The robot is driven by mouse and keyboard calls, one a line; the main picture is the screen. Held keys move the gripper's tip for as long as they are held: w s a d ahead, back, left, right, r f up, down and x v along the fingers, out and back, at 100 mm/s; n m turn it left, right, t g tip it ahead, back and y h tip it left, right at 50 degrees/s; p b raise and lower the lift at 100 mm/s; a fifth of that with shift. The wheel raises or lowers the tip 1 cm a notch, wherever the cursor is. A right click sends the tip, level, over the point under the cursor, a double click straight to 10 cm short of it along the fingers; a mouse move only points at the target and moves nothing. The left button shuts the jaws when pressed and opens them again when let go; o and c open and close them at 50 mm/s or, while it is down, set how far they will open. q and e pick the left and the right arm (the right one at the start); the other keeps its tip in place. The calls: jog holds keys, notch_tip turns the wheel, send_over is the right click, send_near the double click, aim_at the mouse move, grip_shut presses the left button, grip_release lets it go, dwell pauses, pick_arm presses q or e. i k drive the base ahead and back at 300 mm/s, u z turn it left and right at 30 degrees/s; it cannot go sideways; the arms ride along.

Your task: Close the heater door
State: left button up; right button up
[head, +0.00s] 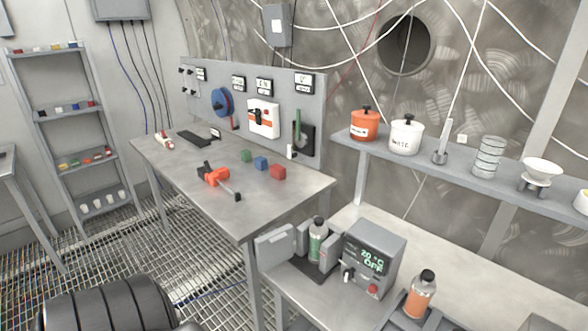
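The heater (372,252) is a grey box on the low steel bench at the lower middle right. Its lit display appears to read 20 °C and OFF. To its left is a bay with grey side walls, where a green bottle (317,243) with a dark cap stands upright. A flat grey panel (275,246), which looks like the heater door, stands swung out to the left of the bay. The bay looks open and the bottle shows plainly. Neither of my grippers is in view.
An orange bottle (421,294) stands in a holder right of the heater. A taller table (240,207) behind left carries a red-and-black tool (215,177) and small coloured blocks. A shelf (455,166) with pots runs above the bench. Bare bench lies in front of the heater.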

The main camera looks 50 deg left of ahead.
aim_at(271, 249)
jog(key=z, duration=3)
jog(key=k, duration=2.7)
jog(key=u, duration=2.05)
jog(key=i, duration=0.5)
jog(key=u, duration=0.25)
jog(key=k, duration=0.4)
jog(key=u, duration=0.2)
